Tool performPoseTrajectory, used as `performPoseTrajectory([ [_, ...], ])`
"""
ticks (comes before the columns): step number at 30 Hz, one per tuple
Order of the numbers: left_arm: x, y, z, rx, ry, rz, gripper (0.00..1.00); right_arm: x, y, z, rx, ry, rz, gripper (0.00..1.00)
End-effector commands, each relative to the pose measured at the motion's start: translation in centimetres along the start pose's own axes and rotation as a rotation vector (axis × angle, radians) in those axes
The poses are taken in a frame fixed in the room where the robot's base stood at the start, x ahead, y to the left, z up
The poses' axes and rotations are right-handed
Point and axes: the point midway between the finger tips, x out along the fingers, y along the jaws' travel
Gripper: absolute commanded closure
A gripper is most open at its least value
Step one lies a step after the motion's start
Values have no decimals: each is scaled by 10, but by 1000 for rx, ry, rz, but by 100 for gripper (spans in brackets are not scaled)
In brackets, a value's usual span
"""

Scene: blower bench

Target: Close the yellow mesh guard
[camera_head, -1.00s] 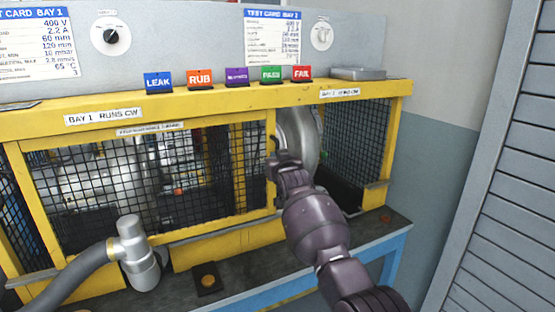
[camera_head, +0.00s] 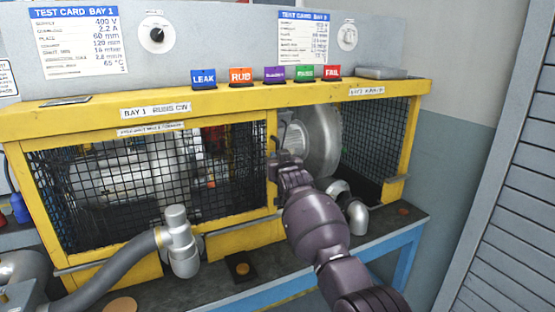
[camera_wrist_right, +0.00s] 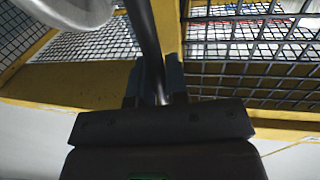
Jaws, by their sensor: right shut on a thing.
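The yellow mesh guard (camera_head: 271,165) has black wire mesh in a yellow frame and spans the front of the left bay in the head view. A dark bar-like handle (camera_wrist_right: 146,35) stands at its right edge. My right gripper (camera_head: 287,165) is at that edge, shut on the handle; in the right wrist view its fingers (camera_wrist_right: 155,88) sit either side of the bar. The right bay's front is uncovered, and a round silver blower housing (camera_head: 322,140) shows inside it. My left gripper is not in view.
A grey hose with a silver fitting (camera_head: 181,240) stands before the left bay. A silver elbow pipe (camera_head: 354,212) sits at the right bay's front. Coloured tags, including LEAK (camera_head: 203,78), line the top beam. A slatted grey panel (camera_head: 485,190) stands at the right.

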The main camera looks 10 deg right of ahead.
Motion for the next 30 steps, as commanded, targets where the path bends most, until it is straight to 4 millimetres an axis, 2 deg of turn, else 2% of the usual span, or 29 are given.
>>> performPoseTrajectory([
  [18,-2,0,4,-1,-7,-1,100,0,-2,3,1,-4,-2,100],
  [19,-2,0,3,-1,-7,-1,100,0,-2,3,1,-4,-2,81],
  [23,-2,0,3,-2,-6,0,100,0,-1,2,1,-4,-1,62],
  [30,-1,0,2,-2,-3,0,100,0,0,0,0,-1,0,62],
])
